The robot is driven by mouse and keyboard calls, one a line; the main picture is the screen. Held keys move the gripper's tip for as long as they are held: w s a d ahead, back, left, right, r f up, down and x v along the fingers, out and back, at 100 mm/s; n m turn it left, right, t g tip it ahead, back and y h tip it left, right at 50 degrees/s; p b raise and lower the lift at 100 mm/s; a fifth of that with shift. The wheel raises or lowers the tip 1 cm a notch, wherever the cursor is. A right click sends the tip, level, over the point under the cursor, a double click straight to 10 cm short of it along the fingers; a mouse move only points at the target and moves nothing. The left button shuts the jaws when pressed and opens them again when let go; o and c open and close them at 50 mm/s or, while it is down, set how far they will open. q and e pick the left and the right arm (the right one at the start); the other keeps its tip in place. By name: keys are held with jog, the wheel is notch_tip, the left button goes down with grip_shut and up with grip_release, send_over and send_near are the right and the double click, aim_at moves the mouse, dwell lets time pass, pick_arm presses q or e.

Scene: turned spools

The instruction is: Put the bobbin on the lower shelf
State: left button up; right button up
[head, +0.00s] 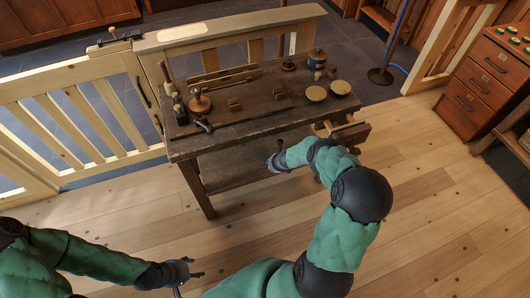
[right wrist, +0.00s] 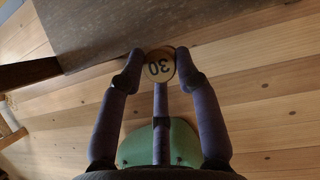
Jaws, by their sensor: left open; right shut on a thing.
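The bobbin (right wrist: 158,68) shows in the right wrist view as a round, pale wooden end marked "30". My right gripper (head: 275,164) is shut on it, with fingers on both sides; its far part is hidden. In the head view this gripper is at the front edge of the workbench's lower shelf (head: 232,176), below the bench top, and the bobbin is not clearly seen there. A dark wooden board, apparently the shelf, lies just past the bobbin in the right wrist view (right wrist: 130,25). My left gripper (head: 192,272) is open and empty over the floor.
The bench top (head: 235,113) carries several turned wooden pieces and tools. A bench leg (head: 198,190) stands left of the shelf. The visible shelf surface looks clear.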

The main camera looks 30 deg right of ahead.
jog(key=shift+w+d+f+b, duration=0.6)
jog(key=shift+w+d+f, duration=0.4)
jog(key=shift+w+f, duration=0.45)
jog(key=shift+w+d+f+b, duration=0.55)
jog(key=shift+w+d+f, duration=0.55)
jog(key=shift+w, duration=0.55)
jog(key=shift+w+d+f+b, duration=0.6)
jog(key=shift+w+d+f, duration=0.3)
jog(key=shift+w+f, duration=0.55)
jog(key=shift+w+d+f, duration=0.3)
jog(key=shift+w+f, duration=0.1)
jog(key=shift+w, duration=0.25)
jog(key=shift+w+d+f+b, duration=0.1)
jog(key=shift+f+b, duration=0.25)
jog(key=shift+f, duration=0.05)
notch_tip(320, 180, down, 3)
jog(key=shift+f+b, duration=0.1)
jog(key=shift+b, duration=0.95)
